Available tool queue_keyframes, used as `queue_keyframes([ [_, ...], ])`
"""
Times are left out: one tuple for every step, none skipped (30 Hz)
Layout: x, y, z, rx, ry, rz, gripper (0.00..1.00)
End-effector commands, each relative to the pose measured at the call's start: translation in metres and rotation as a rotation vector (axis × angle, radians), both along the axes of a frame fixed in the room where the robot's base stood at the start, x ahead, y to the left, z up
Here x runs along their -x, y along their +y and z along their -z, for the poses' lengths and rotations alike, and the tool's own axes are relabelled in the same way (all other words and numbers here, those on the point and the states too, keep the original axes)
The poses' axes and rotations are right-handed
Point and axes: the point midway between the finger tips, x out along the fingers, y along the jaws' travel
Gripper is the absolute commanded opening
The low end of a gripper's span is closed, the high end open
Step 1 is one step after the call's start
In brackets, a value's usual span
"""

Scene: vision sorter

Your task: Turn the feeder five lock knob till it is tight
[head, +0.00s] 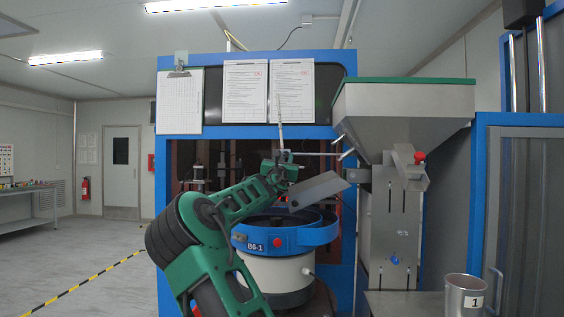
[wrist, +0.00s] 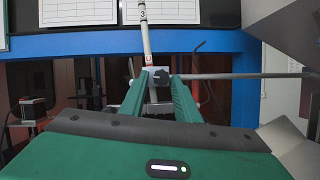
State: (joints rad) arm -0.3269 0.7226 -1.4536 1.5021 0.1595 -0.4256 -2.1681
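A small dark knob (wrist: 161,77) sits on a silver clamp block in the wrist view, where an upright rod (wrist: 146,38) and a level rod (wrist: 245,76) meet. No number is readable on the knob. My gripper (wrist: 160,80) has its two green fingers apart, one to each side of the knob. A little of the silver block shows between the fingers; I see no clear contact with the knob. In the head view my gripper (head: 284,160) is at the rods above the blue bowl feeder (head: 318,236), marked B6-1. The knob is too small to make out there.
A steel hopper (head: 405,108) with a red knob (head: 419,157) and a blue knob (head: 395,260) stands to the right. A sloped metal chute (head: 319,190) lies close below my gripper. A metal cup (head: 463,296) labelled 1 is at lower right. The floor at left is clear.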

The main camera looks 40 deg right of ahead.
Motion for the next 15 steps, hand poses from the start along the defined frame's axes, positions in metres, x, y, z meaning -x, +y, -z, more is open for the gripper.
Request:
queue_keyframes([
  [0.0000,0.0000,0.0000,0.000,0.000,0.000,0.29],
  [0.0000,0.0000,0.0000,0.000,0.000,0.000,0.29],
  [0.0000,0.0000,-0.0001,0.000,0.000,0.000,0.29],
  [0.0001,0.0000,-0.0002,0.000,0.000,0.000,0.29],
  [0.0002,0.0000,-0.0001,0.000,0.000,0.000,0.27],
  [0.0003,0.0000,-0.0002,0.000,0.000,0.000,0.17],
  [0.0002,0.0001,-0.0002,0.001,-0.001,0.000,0.10],
  [0.0003,0.0001,-0.0003,0.001,-0.001,0.000,0.03],
  [0.0002,0.0002,-0.0003,0.001,-0.001,0.000,0.00],
  [0.0002,0.0002,-0.0004,0.001,-0.001,0.000,0.00],
  [0.0002,0.0002,-0.0004,0.001,-0.001,0.000,0.00],
  [0.0001,0.0003,-0.0005,0.001,-0.001,0.000,0.00],
  [0.0000,0.0004,-0.0006,0.000,-0.001,0.000,0.00],
  [0.0000,0.0004,-0.0006,-0.001,-0.003,-0.001,0.00],
  [-0.0001,0.0006,-0.0007,-0.004,-0.006,-0.001,0.00],
])
